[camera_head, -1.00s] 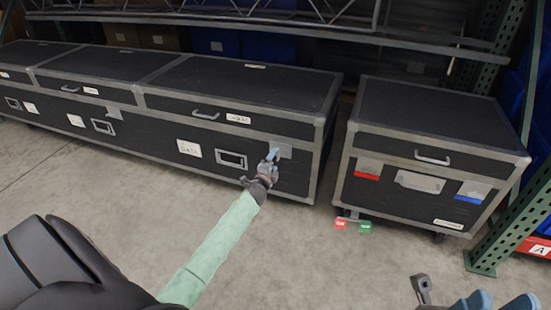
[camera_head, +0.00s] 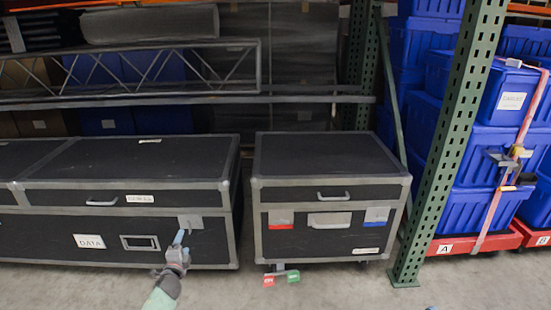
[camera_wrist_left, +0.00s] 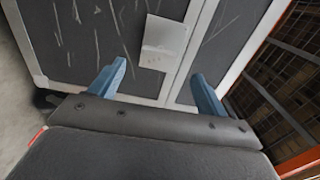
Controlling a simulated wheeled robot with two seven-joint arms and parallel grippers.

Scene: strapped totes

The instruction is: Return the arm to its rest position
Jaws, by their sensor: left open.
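My left gripper (camera_head: 178,245) is in the lower left of the head view, in front of the long black case (camera_head: 110,240). A gap to the case cannot be judged exactly. My left forearm, in a pale green sleeve, comes up from the bottom edge.
A smaller black case (camera_head: 330,215) with red and blue tags stands right of the long one. Red and green tags (camera_head: 281,278) lie by its foot. A green rack post (camera_head: 450,150) stands farther right. Strapped blue totes (camera_head: 490,150) sit on a red base. Concrete floor is open in front.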

